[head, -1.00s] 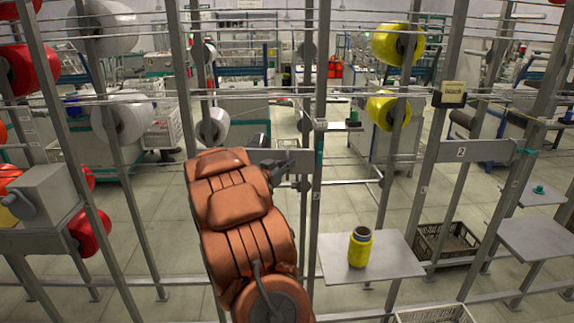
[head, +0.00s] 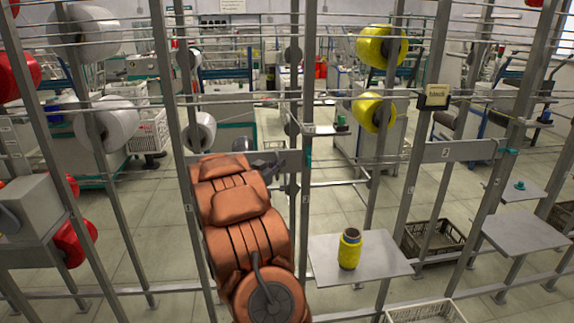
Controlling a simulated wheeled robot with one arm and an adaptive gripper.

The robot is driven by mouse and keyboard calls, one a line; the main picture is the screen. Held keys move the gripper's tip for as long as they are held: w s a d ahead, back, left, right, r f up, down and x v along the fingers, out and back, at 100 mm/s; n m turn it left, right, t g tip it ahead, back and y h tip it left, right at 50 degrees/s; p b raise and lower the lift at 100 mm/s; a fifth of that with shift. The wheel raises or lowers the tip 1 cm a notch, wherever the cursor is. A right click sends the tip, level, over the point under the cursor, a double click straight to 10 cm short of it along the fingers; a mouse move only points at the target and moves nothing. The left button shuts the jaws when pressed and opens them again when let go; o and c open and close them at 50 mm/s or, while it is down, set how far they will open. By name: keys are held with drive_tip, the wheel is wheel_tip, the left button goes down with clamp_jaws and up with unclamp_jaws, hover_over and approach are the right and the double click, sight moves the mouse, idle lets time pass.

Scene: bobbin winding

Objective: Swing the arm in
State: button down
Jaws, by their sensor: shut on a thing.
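My gripper (head: 264,162) is in the head view, dark grey and small, at the far end of my orange arm. It is at the near side of a grey crossplate (head: 291,158) between two uprights of the metal rack. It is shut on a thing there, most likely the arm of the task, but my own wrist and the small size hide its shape. How far that arm is swung cannot be made out.
A yellow bobbin (head: 349,250) stands upright on a grey shelf (head: 385,262) right of my arm. Yellow spools (head: 381,46) and white spools (head: 107,122) hang on the rack. Uprights and thin rails stand close around my arm. A dark crate (head: 430,238) lies at right.

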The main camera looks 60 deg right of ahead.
drive_tip(key=shift+r, duration=0.1)
drive_tip(key=c, duration=1.5)
unclamp_jaws()
drive_tip(key=shift+w+d, duration=0.1)
drive_tip(key=shift+d, duration=0.05)
drive_tip(key=a, duration=1.2)
drive_tip(key=shift+s, duration=0.35)
